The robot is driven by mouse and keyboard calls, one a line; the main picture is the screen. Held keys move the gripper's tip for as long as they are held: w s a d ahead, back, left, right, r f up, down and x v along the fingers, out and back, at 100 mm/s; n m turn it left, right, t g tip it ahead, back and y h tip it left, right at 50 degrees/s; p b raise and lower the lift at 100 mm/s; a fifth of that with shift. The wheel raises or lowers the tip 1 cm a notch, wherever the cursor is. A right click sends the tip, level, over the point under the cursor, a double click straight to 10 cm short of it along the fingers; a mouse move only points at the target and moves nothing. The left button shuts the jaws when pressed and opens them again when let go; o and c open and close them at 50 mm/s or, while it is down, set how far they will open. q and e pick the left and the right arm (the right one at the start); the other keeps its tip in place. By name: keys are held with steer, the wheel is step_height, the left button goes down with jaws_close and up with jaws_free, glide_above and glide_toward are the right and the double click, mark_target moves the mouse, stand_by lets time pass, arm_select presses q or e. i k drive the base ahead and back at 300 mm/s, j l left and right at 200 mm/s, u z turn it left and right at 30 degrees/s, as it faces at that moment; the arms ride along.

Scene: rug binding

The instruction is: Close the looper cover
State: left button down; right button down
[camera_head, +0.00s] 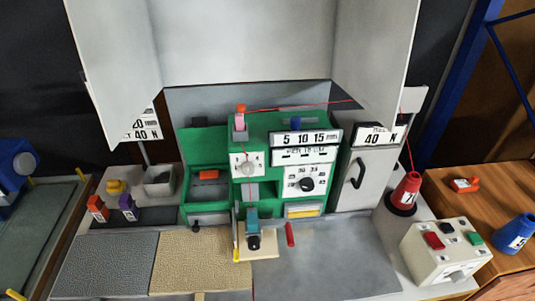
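A green rug-binding machine (241,139) stands upright at the middle of the bench. Its left part shows an open recess with an orange piece (208,174) inside. A yellow piece (302,211) shows low on its right side. A blue-and-black part (253,229) stands over a small beige plate (265,251) at the front, with a red handle (290,235) beside it. No part is clearly recognisable as the looper cover, so I cannot tell its position. Neither of my grippers is in view.
Grey panels (245,40) surround the machine's top and sides. A grey cabinet (366,178) and a red cone (404,193) stand right of it; a switch box (446,252) is at front right. A beige mat (201,260) lies at front left. The grey front right surface (340,265) is clear.

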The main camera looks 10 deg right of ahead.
mark_target(202, 144)
steer(key=k+j+z, duration=0.25)
steer(key=k, duration=0.25)
steer(key=k+j+z, duration=0.3)
steer(key=k, duration=0.2)
steer(key=i+l, duration=0.05)
steer(key=l, duration=0.1)
